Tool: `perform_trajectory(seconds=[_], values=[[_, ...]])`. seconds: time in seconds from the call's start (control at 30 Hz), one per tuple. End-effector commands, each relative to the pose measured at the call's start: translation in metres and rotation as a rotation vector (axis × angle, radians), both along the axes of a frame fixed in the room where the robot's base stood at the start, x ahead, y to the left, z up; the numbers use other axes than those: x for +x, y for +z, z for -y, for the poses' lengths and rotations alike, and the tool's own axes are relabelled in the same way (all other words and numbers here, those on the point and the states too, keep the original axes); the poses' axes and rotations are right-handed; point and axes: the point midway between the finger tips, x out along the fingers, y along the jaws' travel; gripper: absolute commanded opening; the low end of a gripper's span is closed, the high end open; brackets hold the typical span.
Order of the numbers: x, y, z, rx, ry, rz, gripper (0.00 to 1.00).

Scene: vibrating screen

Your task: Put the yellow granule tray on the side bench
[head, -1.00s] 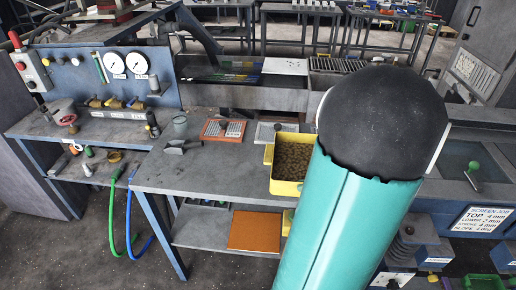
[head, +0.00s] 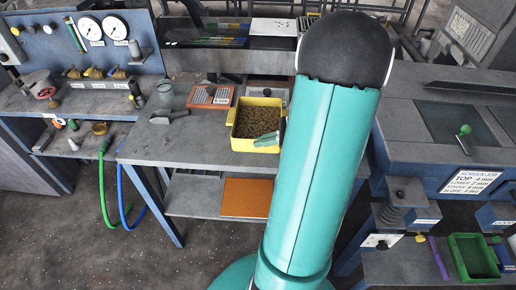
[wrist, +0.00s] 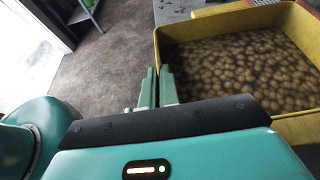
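The yellow granule tray (head: 240,140), full of brown granules, is over the grey bench (head: 190,145) in the head view; I cannot tell whether it rests on it or is slightly raised. My arm hides part of the bench right of the tray.
A red rack (head: 208,97), a grey scoop (head: 168,117) and a grey cup (head: 165,92) stand left of and behind the tray. A gauge panel (head: 100,55) is at the far left. The bench's left front is clear. A machine (head: 400,120) stands at right.

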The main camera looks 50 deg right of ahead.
Motion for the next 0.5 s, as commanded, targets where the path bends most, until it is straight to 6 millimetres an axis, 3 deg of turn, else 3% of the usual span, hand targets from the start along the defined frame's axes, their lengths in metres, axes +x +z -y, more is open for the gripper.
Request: perform_trajectory(seconds=[0.33, 0.5], values=[[0.025, -0.028, 0.003, 0.002, 0.001, 0.001, 0.00], [0.023, -0.054, 0.003, 0.002, -0.002, 0.001, 0.00]])
